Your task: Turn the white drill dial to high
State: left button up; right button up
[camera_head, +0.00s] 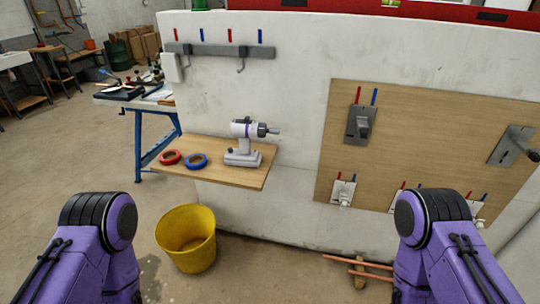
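A white and grey drill (243,148) stands upright on its base on a small wooden shelf (200,172) fixed to the white wall, with its chuck pointing right. Its dial is too small to make out at this distance, so its setting cannot be told. My two purple arms come in at the lower left and lower right, well apart from the drill. Neither gripper shows in the frame.
A red tape roll (170,157) and a blue one (196,160) lie left of the drill. A yellow bucket (187,240) stands on the floor below the shelf. A wooden panel (425,135) with valves is at right. Copper pipes (357,266) lie on the floor.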

aim_at(262, 127)
jog(key=z, duration=1.2)
jog(key=i, duration=0.65)
jog(key=u, duration=0.2)
